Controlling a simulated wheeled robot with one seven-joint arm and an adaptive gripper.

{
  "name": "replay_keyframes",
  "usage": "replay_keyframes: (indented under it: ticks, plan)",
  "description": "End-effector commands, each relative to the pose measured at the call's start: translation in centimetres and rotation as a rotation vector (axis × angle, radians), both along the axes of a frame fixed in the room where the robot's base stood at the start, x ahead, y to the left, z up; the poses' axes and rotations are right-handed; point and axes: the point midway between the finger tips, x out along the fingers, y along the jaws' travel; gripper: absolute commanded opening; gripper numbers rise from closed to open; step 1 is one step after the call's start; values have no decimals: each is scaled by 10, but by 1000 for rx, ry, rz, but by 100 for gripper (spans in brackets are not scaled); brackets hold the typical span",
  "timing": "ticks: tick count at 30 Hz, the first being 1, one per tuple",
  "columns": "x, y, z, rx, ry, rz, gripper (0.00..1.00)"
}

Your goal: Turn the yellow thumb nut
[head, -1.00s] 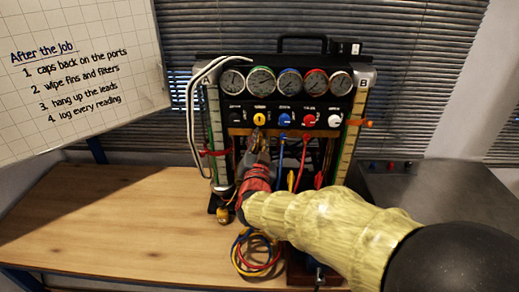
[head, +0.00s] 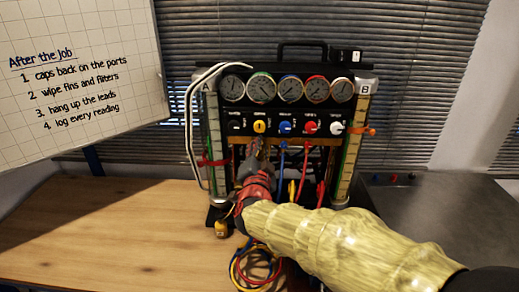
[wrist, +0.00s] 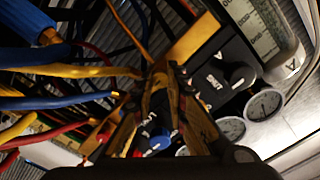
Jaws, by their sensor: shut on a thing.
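My gripper (head: 258,150) is at the front of the gauge rig, just below the yellow knob (head: 259,127). In the wrist view my fingertips (wrist: 166,75) close together at the end of a yellow hose (wrist: 80,71), beside the brass-coloured bar (wrist: 192,37). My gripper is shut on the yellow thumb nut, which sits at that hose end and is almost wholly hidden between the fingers. How far the nut is turned cannot be seen.
Gauges (head: 291,90) and coloured knobs sit above my gripper. A blue hose (head: 282,165) and a red hose (head: 305,163) hang close on the right. Hose coils (head: 250,262) lie below. The wooden bench (head: 110,225) is clear at left.

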Motion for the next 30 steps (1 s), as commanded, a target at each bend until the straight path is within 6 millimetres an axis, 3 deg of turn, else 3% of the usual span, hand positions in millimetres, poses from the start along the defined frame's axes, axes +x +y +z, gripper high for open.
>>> replay_keyframes:
  ticks: [4, 5, 14, 24, 30]
  plan:
    - [0, 0, 0, -1, -1, 1, 0]
    - [0, 0, 0, -1, -1, 1, 16]
    - [0, 0, 0, -1, -1, 1, 33]
    - [-2, 0, 0, -1, -1, 1, 34]
    - [-28, 2, 2, -1, -3, 3, 34]
